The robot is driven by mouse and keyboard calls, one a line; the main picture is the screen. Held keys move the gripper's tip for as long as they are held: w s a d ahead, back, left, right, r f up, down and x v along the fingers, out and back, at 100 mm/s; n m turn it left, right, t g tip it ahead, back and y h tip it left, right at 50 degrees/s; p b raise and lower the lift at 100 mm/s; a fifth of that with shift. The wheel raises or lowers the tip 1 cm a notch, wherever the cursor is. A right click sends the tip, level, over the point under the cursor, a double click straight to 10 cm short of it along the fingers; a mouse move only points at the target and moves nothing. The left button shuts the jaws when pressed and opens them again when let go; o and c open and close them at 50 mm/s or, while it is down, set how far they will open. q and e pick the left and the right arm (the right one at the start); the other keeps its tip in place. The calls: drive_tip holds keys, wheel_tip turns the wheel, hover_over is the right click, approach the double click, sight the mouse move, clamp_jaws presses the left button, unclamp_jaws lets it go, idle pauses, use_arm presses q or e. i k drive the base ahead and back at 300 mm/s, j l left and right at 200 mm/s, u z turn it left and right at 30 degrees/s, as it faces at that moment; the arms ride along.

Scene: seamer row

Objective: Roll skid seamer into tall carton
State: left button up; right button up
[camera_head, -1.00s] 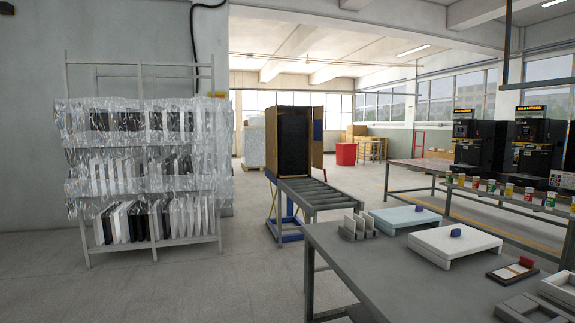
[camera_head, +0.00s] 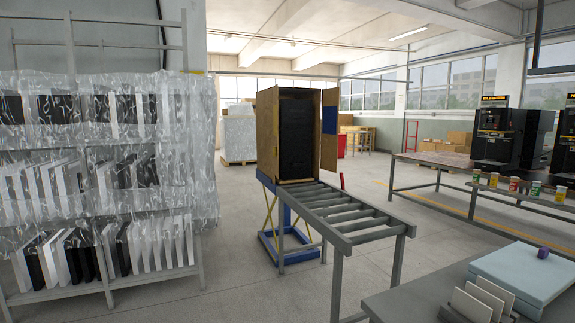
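A tall open brown carton (camera_head: 267,135) stands upright on a blue lift table (camera_head: 290,252) near the middle of the view. Its side flaps are swung open. A tall black object (camera_head: 296,140), perhaps the seamer, stands inside the carton opening; its details are too dark to tell. A grey roller conveyor (camera_head: 345,210) runs from the carton's foot toward me, and its rollers are bare. Neither of my grippers is in view.
A rack (camera_head: 192,255) wrapped in clear plastic stands at the left. A grey table (camera_head: 410,300) with a pale blue block (camera_head: 520,272) is at the lower right. A bench (camera_head: 430,160) with black machines stands at the right. Floor between rack and conveyor is clear.

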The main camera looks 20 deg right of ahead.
sight(295, 116)
drive_tip(key=i+z, duration=0.1)
drive_tip(key=i, duration=1)
drive_tip(key=i+j, duration=0.2)
drive_tip(key=i, duration=0.95)
drive_tip(key=i+l+z, duration=0.1)
drive_tip(key=i+z, duration=0.25)
drive_tip(key=i+j+z, duration=0.1)
drive_tip(key=i+z, duration=0.25)
drive_tip(key=i, duration=0.2)
drive_tip(key=i+j+z, duration=0.2)
drive_tip(key=i+z, duration=0.15)
drive_tip(key=i, duration=0.15)
drive_tip(key=i+j+z, duration=0.35)
drive_tip(key=i+l, duration=0.05)
